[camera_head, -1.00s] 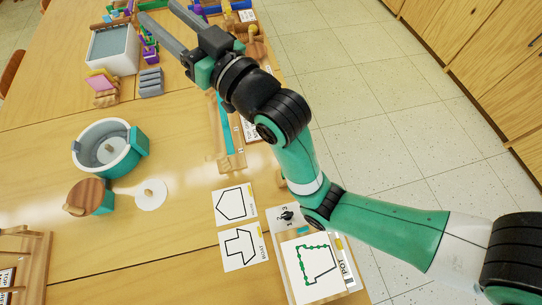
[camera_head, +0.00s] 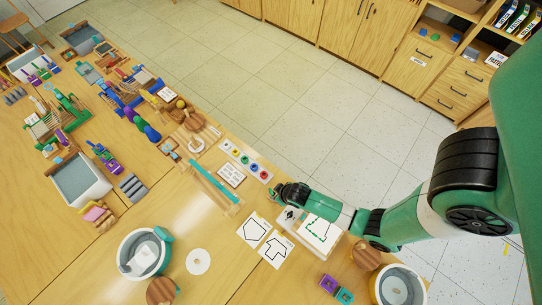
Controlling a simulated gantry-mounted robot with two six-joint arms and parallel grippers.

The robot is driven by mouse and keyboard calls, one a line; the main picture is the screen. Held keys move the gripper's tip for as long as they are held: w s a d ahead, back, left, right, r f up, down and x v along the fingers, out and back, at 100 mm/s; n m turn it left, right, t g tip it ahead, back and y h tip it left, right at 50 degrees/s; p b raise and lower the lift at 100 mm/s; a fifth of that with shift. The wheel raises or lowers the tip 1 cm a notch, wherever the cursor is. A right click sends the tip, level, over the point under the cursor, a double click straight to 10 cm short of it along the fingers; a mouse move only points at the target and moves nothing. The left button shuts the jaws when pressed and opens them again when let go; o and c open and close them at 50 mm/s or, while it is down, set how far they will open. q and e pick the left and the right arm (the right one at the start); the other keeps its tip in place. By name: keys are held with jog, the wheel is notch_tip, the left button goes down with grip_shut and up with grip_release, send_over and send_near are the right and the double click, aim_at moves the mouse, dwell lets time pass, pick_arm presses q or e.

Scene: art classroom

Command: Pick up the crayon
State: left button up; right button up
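I cannot make out a crayon for certain in this view. My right gripper (camera_head: 276,190) is at the end of the green arm that comes in from the right. It is by the table's edge, beside the white cards. It is small and foreshortened, so its fingers and anything between them cannot be told. My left gripper is not in view. A long wooden tray with a teal strip (camera_head: 213,181) lies to the left of my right gripper. A card with a dashed green outline (camera_head: 320,233) lies below my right arm.
Outline cards (camera_head: 252,230) lie near the arm. A round white and teal tub (camera_head: 143,253) and a grey bin (camera_head: 80,182) stand on the wooden table. A strip with coloured dots (camera_head: 246,161) lies near the edge. Tiled floor is clear beyond it.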

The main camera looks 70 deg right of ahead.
aim_at(271, 191)
jog(key=b+x, duration=0.5)
jog(key=x, duration=0.1)
jog(key=shift+f, duration=0.1)
jog(key=shift+w+f+b, duration=0.1)
jog(key=shift+f+b, duration=0.1)
jog(key=shift+b, duration=0.2)
jog(key=shift+d+r, duration=0.1)
jog(key=b+x, duration=0.1)
jog(key=x, duration=0.2)
jog(key=b+x, duration=0.1)
jog(key=shift+d+b, duration=0.3)
jog(key=shift+d, duration=0.05)
jog(key=shift+w+d+f, duration=0.1)
jog(key=shift+w+f, duration=0.05)
jog(key=shift+f, duration=0.35)
jog(key=shift+c, duration=0.2)
grip_shut()
